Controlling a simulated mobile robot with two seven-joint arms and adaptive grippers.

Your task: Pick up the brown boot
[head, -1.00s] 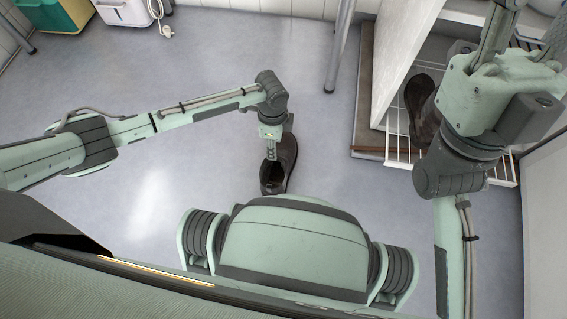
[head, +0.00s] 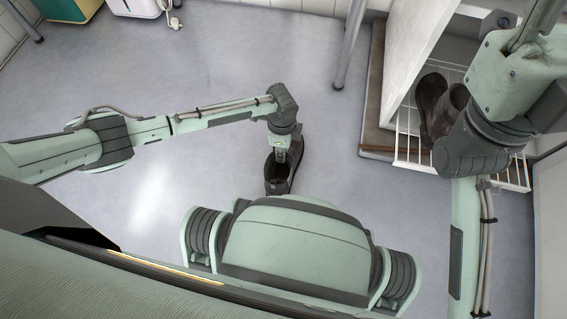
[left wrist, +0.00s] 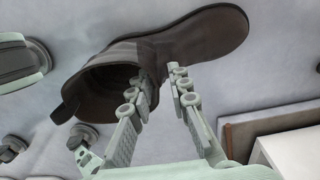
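A dark brown boot (head: 292,172) stands on the floor in front of my base in the head view, its opening toward me. In the left wrist view the boot (left wrist: 195,38) lies across the top, toe to the right and opening to the left. My left gripper (left wrist: 160,76) is at the rim of the shaft, one finger over the opening and the other beside the outer wall. A gap remains between the fingertips. In the head view the left gripper (head: 281,158) reaches down at the opening. My right gripper is out of view.
A similar dark boot (head: 432,100) rests on a white wire rack (head: 408,150) at the right, partly hidden by my right arm. A white panel (head: 425,50) and a metal leg (head: 349,45) stand nearby. Floor left of the boot is clear.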

